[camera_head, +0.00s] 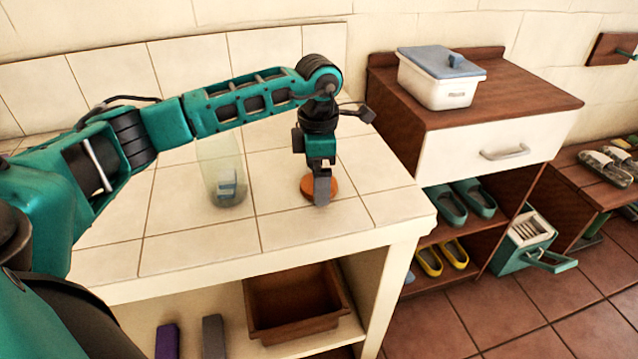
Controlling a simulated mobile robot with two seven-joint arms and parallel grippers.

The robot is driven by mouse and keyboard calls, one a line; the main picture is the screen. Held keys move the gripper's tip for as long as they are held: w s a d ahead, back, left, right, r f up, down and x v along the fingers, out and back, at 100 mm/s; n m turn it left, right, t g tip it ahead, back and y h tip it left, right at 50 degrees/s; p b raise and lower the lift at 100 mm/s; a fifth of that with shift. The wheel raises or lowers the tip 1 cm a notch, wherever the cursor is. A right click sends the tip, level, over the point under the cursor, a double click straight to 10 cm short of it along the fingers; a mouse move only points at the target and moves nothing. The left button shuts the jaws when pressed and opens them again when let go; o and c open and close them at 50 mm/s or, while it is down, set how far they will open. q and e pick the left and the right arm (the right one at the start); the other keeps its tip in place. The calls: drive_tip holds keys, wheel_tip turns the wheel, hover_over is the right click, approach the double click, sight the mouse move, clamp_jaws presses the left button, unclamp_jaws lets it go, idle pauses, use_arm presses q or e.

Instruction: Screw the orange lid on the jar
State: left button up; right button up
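The orange lid (334,185) lies flat on the tiled counter. My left gripper (322,192) points down at the lid, with its finger in front of the lid's middle. The far finger is hidden, so whether the gripper is open or shut on the lid does not show. The clear, greenish jar (212,165) stands upright on the counter to the left of the lid. A few light-blue pieces lie in its bottom. My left arm passes in front of the jar's top, so its mouth is hidden. My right gripper is not in view.
The tiled counter (200,242) is bare in front of the jar and lid, with its edge close by. A wall stands behind. A wooden cabinet (510,95) bearing a white box (437,90) with a blue-grey lid stands at right. A brown crate (300,330) sits below.

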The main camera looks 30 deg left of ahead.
use_arm(q)
drive_tip(key=shift+f, duration=0.4)
drive_tip(key=c, duration=1)
drive_tip(key=shift+r, duration=0.15)
wheel_tip(320, 180, up, 20)
drive_tip(key=p, duration=0.2)
